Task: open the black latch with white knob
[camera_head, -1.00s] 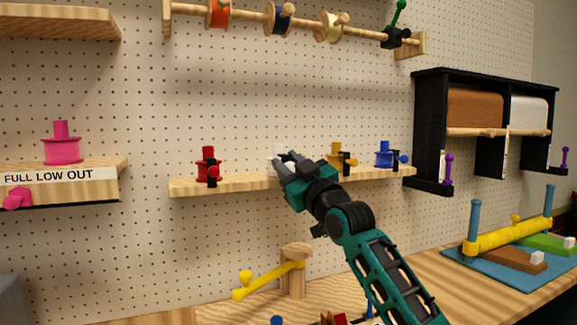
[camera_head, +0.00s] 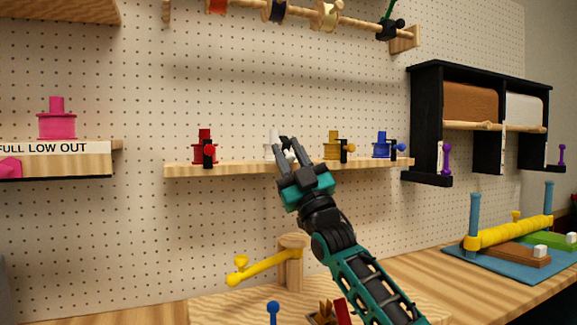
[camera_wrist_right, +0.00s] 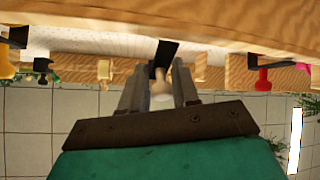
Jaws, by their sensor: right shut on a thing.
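The white bobbin with its black latch stands on the wooden shelf, second from the left. Its white body (camera_head: 272,146) shows beside my fingers in the head view, while the latch is mostly hidden there. In the right wrist view the black latch (camera_wrist_right: 165,52) hangs at the shelf edge, and the white knob (camera_wrist_right: 162,93) sits between my fingers. My right gripper (camera_head: 287,150) reaches up to it from below, and its fingers (camera_wrist_right: 160,95) are shut on the white knob. My left gripper is out of view.
On the same shelf (camera_head: 235,168) stand a red bobbin (camera_head: 204,147) to the left, and a yellow one (camera_head: 333,145) and a blue one (camera_head: 381,145) to the right, each with a latch. A yellow lever (camera_head: 262,264) on a wooden post is below.

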